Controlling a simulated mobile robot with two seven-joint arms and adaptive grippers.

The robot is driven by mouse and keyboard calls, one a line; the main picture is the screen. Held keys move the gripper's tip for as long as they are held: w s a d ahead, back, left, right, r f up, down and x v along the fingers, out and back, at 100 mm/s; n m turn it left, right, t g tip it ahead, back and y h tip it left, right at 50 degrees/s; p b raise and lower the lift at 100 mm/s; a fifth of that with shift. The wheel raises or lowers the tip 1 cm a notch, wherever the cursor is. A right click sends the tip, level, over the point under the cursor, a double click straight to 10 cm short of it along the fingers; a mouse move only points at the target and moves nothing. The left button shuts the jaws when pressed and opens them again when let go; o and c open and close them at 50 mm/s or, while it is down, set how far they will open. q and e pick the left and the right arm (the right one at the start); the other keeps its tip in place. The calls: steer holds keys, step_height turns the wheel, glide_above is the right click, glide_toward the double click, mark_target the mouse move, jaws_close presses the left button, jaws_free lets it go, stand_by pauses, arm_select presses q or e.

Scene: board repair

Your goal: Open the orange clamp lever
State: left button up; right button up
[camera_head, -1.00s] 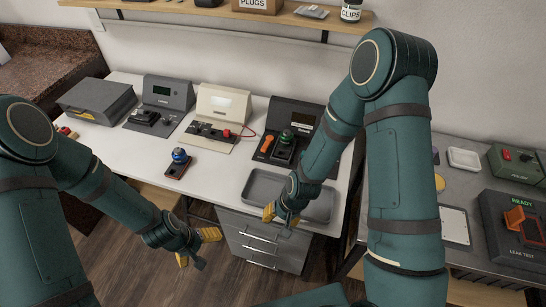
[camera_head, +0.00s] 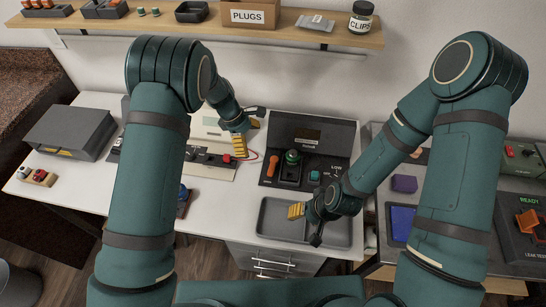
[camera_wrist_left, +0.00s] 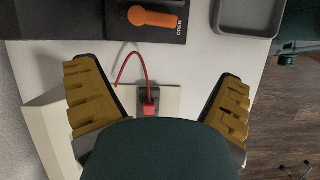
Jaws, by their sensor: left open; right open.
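The orange clamp lever (camera_head: 273,165) lies on the left of a black station (camera_head: 308,131) with a green-topped part beside it. In the left wrist view the lever (camera_wrist_left: 152,17) is at the top edge, beside the printed word OPEN. My left gripper (camera_head: 239,146) is open and empty above the bench, left of the lever and apart from it. Its spread yellow fingers (camera_wrist_left: 155,75) show in the wrist view, with the lever beyond their tips. My right gripper (camera_head: 296,211) is over the grey tray; its fingers look empty.
The grey tray (camera_head: 264,236) sits in front of the black station. A red plug with a red wire (camera_wrist_left: 150,108) lies between my left fingers in the wrist view. A leak test unit (camera_head: 515,245) with an orange part stands far right. The shelf (camera_head: 310,34) runs above.

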mark_target(273, 166)
arm_select(q)
steer(key=x, duration=1.3)
steer(key=shift+d+f+b, duration=0.15)
steer(key=shift+d+b, duration=0.2)
steer(key=shift+b, duration=0.05)
steer(key=shift+c, duration=0.2)
